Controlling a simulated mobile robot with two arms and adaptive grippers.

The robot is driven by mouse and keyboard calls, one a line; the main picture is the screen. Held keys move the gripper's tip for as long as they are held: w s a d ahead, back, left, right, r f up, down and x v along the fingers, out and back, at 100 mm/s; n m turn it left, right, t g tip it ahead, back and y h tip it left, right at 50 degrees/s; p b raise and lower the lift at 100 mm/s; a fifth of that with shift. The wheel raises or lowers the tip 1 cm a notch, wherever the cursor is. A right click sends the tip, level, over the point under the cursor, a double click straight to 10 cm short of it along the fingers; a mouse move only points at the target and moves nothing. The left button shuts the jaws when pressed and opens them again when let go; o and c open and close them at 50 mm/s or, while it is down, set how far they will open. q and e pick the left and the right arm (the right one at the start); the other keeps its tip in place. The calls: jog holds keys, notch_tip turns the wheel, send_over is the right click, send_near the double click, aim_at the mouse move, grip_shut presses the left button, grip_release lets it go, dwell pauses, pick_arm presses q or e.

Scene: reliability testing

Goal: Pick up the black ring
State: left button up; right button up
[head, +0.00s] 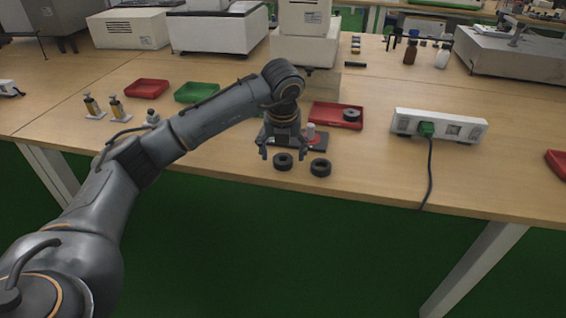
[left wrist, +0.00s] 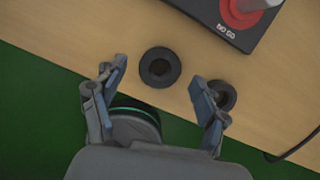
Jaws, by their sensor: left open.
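Two black rings lie flat on the wooden table near its front edge. One black ring (head: 283,161) is under my left gripper (head: 283,154); the other black ring (head: 321,167) is just to its right. In the left wrist view, the first ring (left wrist: 159,67) shows in the gap between the open fingertips (left wrist: 157,76), apart from both. The second ring (left wrist: 224,95) is partly hidden behind the right-hand finger. My left gripper is open, empty and points down. Another black ring (head: 351,115) lies in a red tray. My right gripper is out of view.
A black base (head: 317,143) with a red disc and pale post stands just behind the rings. The red tray (head: 325,117) is behind it. A white power strip (head: 439,126) with a cable stands right. The table's front edge is close.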

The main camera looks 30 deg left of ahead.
pick_arm(q)
jog(key=shift+w+a+f, duration=0.15)
jog(key=shift+f, duration=0.65)
jog(key=c, duration=1.1)
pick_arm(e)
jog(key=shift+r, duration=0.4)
